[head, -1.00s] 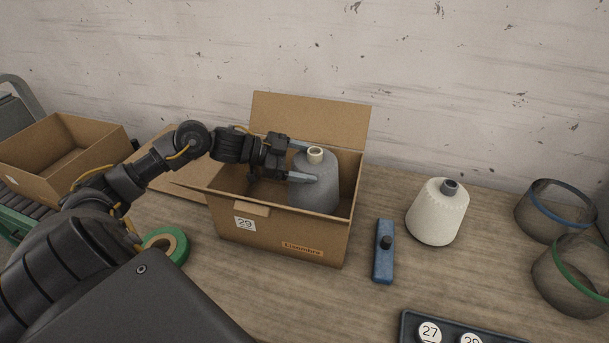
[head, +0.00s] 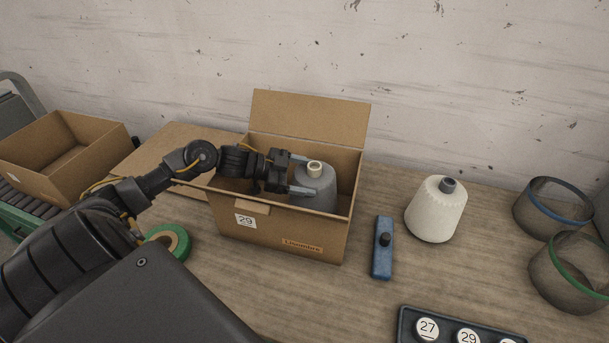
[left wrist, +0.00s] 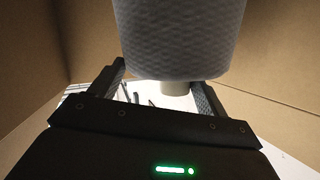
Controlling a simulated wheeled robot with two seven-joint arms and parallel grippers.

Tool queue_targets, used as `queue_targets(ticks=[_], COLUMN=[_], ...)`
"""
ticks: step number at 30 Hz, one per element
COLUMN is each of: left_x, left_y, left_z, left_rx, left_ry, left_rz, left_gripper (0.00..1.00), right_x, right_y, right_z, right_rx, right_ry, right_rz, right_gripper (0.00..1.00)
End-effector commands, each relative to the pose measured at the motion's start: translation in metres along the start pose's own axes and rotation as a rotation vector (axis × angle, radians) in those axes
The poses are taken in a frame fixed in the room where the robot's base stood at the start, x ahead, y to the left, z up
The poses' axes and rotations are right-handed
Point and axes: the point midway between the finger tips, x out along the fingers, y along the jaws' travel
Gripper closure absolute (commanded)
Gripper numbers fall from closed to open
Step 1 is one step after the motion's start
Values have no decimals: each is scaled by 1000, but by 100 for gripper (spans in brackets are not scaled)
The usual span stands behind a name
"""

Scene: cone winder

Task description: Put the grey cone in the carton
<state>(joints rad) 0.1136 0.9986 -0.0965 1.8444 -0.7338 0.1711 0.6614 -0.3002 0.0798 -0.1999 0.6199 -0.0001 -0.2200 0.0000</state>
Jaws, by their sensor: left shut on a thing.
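The grey cone (head: 317,191) is inside the open carton (head: 285,232), in its right part, roughly upright with its cream top (head: 314,168) showing. Its lower part is hidden by the carton's front wall, so I cannot tell whether it touches the bottom. My left gripper (head: 304,174) reaches into the carton from the left and is shut on the cone near its top. In the left wrist view the cone (left wrist: 182,38) fills the upper middle between the fingers, with cardboard walls on both sides. My right gripper is not in view.
A white cone (head: 436,212) stands right of the carton, with a blue tool (head: 383,250) between them. Two mesh rings (head: 553,208) stand far right. A tray of numbered discs (head: 455,331) is at the front. Green tape (head: 180,245) and another carton (head: 62,158) are left.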

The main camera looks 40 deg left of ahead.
Motion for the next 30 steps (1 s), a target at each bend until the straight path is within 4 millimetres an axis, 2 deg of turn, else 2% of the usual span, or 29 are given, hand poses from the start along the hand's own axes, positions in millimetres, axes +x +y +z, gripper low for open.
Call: queue_targets(ticks=[2,3,8,19,30], left_x=[0,1,1,-4,-56], left_y=[-1,1,0,0,1], left_z=[0,2,2,1,3], left_rx=[3,0,0,0,-1], left_ry=[5,0,-1,-3,-5], left_rz=[-3,0,0,0,1], left_gripper=[95,23,2,2,2], right_x=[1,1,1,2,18], right_y=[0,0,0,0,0], right_z=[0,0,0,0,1], right_rx=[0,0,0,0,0], right_ry=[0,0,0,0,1], right_rz=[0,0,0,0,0], right_gripper=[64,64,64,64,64])
